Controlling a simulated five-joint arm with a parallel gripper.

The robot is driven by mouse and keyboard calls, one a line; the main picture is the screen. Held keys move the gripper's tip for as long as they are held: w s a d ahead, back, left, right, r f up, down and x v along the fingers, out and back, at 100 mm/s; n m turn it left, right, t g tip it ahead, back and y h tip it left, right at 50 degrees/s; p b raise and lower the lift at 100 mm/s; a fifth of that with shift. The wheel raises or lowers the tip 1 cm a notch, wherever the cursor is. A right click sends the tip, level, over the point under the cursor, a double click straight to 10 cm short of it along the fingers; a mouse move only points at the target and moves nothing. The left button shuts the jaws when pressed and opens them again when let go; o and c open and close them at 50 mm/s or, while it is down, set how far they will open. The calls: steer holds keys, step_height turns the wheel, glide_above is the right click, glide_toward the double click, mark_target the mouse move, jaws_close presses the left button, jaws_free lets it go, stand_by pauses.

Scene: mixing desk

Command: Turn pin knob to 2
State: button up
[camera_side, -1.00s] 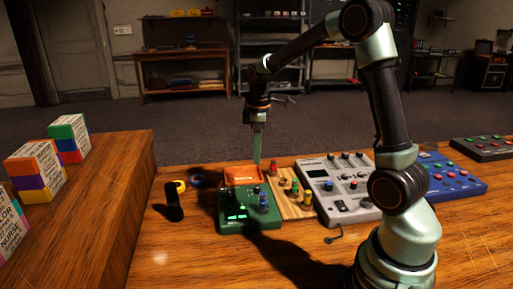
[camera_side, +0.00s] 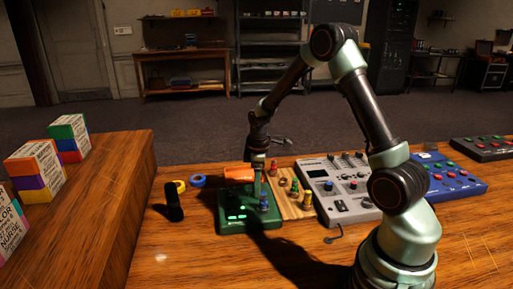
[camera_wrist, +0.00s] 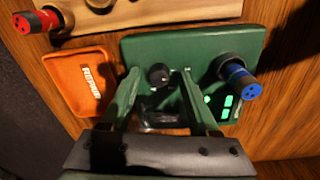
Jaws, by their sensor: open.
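A green box (camera_side: 235,222) with lit green marks stands on the desk; it also shows in the wrist view (camera_wrist: 190,47). My gripper (camera_wrist: 159,73) is open over the box, one finger on each side of the black knob. I cannot tell whether the fingers touch it. In the side view my gripper (camera_side: 258,190) points down at the box's far part and hides the black knob. I cannot read any knob's setting.
An orange tray (camera_side: 238,174) marked REPAIR lies beside the green box. A wooden board (camera_side: 290,203) with several coloured knobs and a grey mixer (camera_side: 337,190) stand to the right.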

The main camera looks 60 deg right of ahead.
jaws_close()
steer(key=shift+m, duration=0.4)
steer(key=m, duration=0.5)
steer(key=shift+a, duration=0.1)
steer(key=m, duration=0.5)
steer(key=shift+a+m+g, duration=0.1)
steer(key=shift+m+g, duration=0.2)
steer(key=shift+m, duration=0.1)
stand_by(0.4)
jaws_free()
